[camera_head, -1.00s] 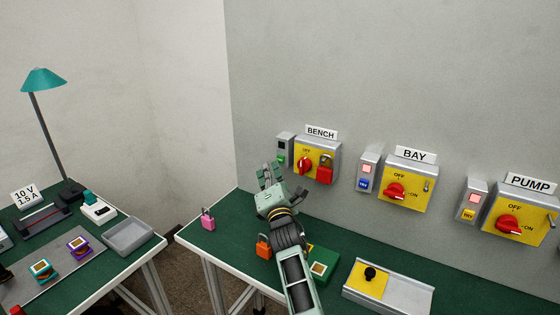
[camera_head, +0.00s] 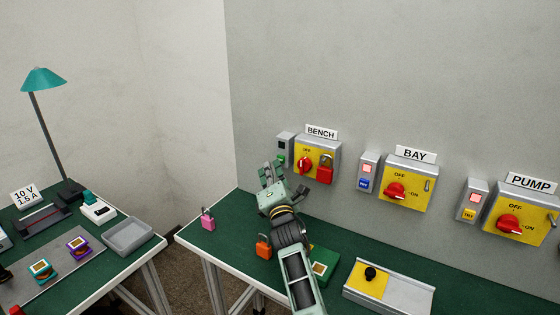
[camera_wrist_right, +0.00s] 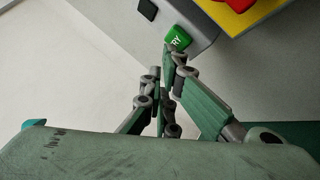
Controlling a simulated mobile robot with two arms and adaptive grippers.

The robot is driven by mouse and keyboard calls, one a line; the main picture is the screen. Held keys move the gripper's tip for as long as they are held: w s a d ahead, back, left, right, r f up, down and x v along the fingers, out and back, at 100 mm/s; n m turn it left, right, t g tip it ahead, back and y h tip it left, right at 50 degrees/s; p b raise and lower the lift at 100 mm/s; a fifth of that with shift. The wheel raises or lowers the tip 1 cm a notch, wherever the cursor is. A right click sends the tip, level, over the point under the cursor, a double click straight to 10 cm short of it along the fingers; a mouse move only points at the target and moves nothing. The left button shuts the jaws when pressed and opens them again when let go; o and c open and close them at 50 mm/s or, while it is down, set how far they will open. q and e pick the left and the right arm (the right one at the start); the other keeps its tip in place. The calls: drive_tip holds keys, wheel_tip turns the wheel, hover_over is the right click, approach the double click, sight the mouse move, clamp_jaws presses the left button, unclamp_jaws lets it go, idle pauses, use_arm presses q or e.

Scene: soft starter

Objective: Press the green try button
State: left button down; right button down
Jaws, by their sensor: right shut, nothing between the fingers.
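The green try button (camera_head: 281,160) is on the small grey box (camera_head: 286,142) left of the BENCH switch. In the right wrist view the button (camera_wrist_right: 177,38) is green with white lettering, just beyond the fingertips. My right gripper (camera_head: 272,166) is just below and left of the button in the head view. In the wrist view its fingertips (camera_wrist_right: 170,56) are together with nothing between them, very close to the button's lower edge. I cannot tell whether they touch it. My left gripper is not in view.
The yellow BENCH switch panel (camera_head: 317,160) has a red knob and a red padlock. BAY (camera_head: 408,183) and PUMP (camera_head: 519,213) panels are to the right. On the green bench are pink (camera_head: 208,219) and orange (camera_head: 264,247) padlocks and a grey tray with a black knob (camera_head: 388,288).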

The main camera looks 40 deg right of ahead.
drive_tip(key=shift+w+d, duration=0.15)
drive_tip(key=shift+d, duration=0.25)
idle(0.3)
drive_tip(key=shift+s+a, duration=0.35)
drive_tip(key=shift+a, duration=0.45)
drive_tip(key=shift+s+a, duration=0.3)
drive_tip(key=shift+a, duration=0.45)
drive_tip(key=shift+s+a, duration=0.35)
drive_tip(key=shift+a, duration=0.45)
drive_tip(key=shift+s+a, duration=0.3)
drive_tip(key=shift+a, duration=0.45)
